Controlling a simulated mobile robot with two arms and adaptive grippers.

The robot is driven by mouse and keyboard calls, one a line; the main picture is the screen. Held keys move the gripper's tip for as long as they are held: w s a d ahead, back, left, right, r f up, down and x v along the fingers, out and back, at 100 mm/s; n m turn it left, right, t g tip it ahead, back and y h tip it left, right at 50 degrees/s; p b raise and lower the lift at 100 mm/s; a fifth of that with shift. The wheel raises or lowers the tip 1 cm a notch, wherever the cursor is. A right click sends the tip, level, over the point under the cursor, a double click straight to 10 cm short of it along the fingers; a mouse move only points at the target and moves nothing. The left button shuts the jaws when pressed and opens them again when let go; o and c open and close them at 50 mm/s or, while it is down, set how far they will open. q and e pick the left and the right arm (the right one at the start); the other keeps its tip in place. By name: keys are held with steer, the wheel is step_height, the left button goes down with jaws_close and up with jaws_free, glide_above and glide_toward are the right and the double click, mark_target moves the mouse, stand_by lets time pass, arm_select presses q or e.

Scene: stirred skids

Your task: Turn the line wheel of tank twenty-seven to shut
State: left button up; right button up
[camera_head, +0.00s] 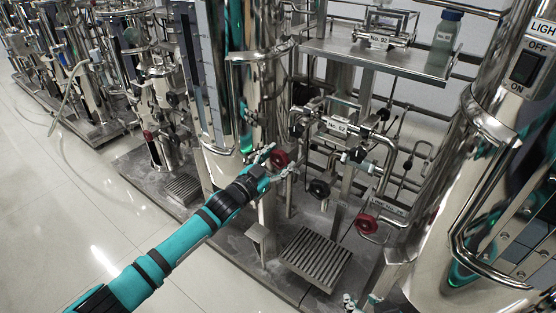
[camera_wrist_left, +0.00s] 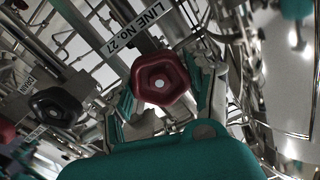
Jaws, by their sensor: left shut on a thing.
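A red five-lobed wheel (camera_wrist_left: 160,80) with a pale centre sits between my left gripper's two fingers in the left wrist view, beside a white plate (camera_wrist_left: 112,34) reading "LINE No. 27". In the head view the wheel (camera_head: 279,159) is at the front of a steel tank (camera_head: 258,95). My left gripper (camera_head: 276,165) reaches it from the lower left and is shut on it, one finger on each side. The wheel's angle against shut cannot be told. Only the tips of my right gripper (camera_head: 361,300) show at the bottom edge, apart with nothing seen between them.
A black wheel (camera_wrist_left: 56,106) by a "DRAIN" plate is close by; in the head view a black wheel (camera_head: 319,188) is right of the gripper. Another red wheel (camera_head: 366,224) is further right. Pipes crowd around.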

arm_select(q)
steer(key=shift+f, duration=0.1)
steer(key=o, duration=1.2)
steer(key=shift+c, duration=0.2)
steer(key=shift+s, duration=0.1)
steer(key=v, duration=1.2)
